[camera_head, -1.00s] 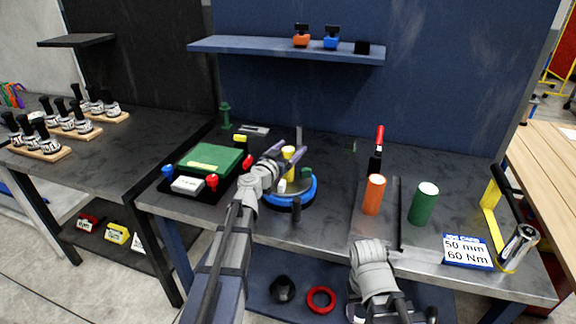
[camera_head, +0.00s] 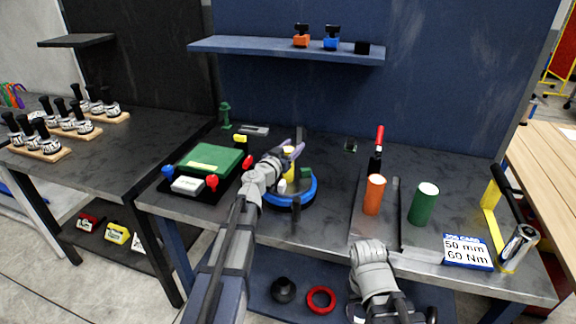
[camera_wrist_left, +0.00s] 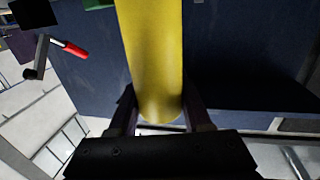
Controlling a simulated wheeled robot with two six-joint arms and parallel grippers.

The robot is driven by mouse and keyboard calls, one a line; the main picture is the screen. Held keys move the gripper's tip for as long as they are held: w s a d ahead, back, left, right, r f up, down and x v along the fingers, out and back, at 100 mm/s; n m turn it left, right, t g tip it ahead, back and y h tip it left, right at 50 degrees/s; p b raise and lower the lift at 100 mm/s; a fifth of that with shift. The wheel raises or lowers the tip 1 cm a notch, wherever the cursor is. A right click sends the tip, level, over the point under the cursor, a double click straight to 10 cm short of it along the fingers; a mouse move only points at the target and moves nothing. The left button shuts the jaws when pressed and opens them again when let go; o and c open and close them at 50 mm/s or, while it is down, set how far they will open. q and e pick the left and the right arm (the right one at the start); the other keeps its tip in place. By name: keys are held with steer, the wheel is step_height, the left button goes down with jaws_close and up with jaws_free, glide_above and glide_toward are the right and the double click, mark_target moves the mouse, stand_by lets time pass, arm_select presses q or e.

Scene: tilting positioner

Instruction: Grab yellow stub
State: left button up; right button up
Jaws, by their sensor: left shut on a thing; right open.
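The yellow stub (camera_head: 288,153) stands up from the positioner with the round blue base (camera_head: 306,201) on the middle table. My left gripper (camera_head: 292,151) is at the stub, with its fingers on either side, shut on it. In the left wrist view the yellow stub (camera_wrist_left: 153,60) fills the middle, between the fingers of my left gripper (camera_wrist_left: 160,115). The stub's lower part is partly hidden by my left gripper in the head view. My right gripper (camera_head: 385,315) is low at the front, below the table edge, and its fingers are mostly out of sight.
An orange cylinder (camera_head: 374,195) and a green cylinder (camera_head: 423,204) stand to the right. A red-tipped black tool (camera_head: 377,150) stands behind them. A green box (camera_head: 212,160) with red and blue knobs lies left of the positioner. A blue shelf (camera_head: 270,46) hangs above.

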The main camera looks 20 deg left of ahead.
arm_select(q)
jaws_close()
stand_by(0.7)
steer(key=shift+r, duration=0.1)
step_height(320, 180, up, 10)
steer(key=p, duration=1)
